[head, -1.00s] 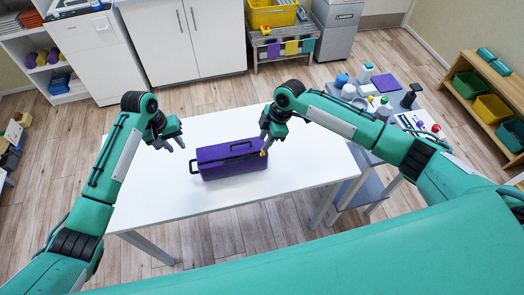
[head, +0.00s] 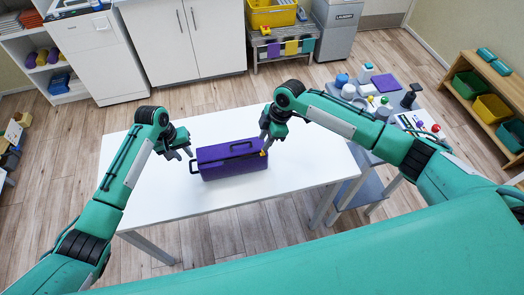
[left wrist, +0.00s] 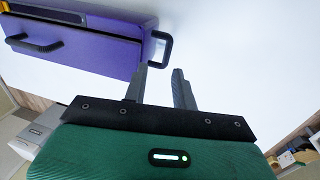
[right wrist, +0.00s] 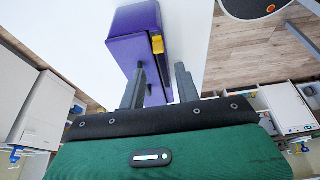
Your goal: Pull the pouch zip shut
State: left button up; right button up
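The purple pouch (head: 232,165) lies on the white table, with a black carry handle on its top. A black loop (head: 194,167) sticks out from its left end. The yellow zip pull (head: 263,153) is at its right end; it also shows in the right wrist view (right wrist: 157,44). My left gripper (head: 190,153) is open and empty, just left of the loop; in the left wrist view the loop (left wrist: 163,47) is ahead of the parted fingers (left wrist: 158,80). My right gripper (head: 265,145) is open beside the zip pull, its fingers (right wrist: 161,75) apart in the right wrist view.
The white table (head: 290,175) is otherwise bare around the pouch. A grey cart (head: 372,110) with bottles, jars and small items stands at the table's right. A wooden shelf (head: 490,80) with coloured bins is at the far right.

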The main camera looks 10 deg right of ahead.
aim_at(265, 154)
jog(key=shift+f, duration=0.1)
jog(key=shift+f, duration=2.4)
grip_shut()
pick_arm(q)
jog(key=shift+f, duration=3.75)
grip_shut()
